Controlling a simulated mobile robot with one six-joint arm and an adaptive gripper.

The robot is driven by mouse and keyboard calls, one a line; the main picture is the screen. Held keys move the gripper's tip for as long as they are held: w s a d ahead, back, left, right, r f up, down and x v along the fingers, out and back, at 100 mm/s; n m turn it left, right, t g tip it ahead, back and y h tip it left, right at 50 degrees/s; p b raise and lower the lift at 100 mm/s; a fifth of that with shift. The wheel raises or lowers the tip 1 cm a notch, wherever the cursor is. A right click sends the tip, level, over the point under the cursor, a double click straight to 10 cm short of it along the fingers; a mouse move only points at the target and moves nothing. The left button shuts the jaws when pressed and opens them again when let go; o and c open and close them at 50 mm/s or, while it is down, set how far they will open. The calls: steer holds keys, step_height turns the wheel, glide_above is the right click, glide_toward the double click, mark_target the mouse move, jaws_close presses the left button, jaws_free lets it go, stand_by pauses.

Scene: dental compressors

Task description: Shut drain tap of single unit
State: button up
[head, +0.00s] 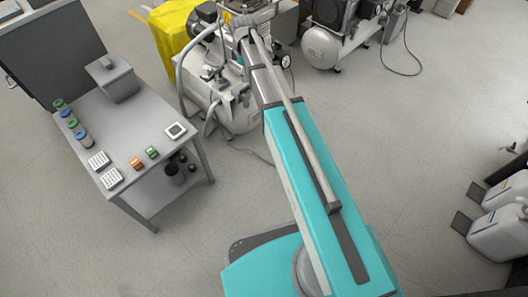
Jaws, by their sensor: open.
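A compressor with a white tank (236,112) stands at the top centre, partly hidden behind my arm. A second compressor with a white tank (322,46) stands to its right at the top edge. The frame does not show clearly which is the single unit. I cannot make out a drain tap on either tank. My arm reaches up to the nearer compressor, and its far end overlaps that machine's upper part. My gripper is not visible; the arm or the picture's top edge hides it.
A grey bench (134,118) at left holds a grey box (117,82), several coloured-lid jars and small trays. White canisters (497,233) stand at the right. Hoses and a cable run near the compressors.

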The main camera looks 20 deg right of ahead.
steer(key=s+f+m+b, duration=1.2)
steer(key=s+f+b, duration=0.6)
steer(key=s, duration=0.4)
steer(key=shift+s+d+f+m+b, duration=0.25)
steer(key=shift+s+f+m+b, duration=0.1)
steer(key=shift+f, duration=0.3)
step_height(320, 180, up, 52)
steer(key=p, duration=5.1)
steer(key=shift+f+p, duration=0.15)
steer(key=shift+p, duration=0.25)
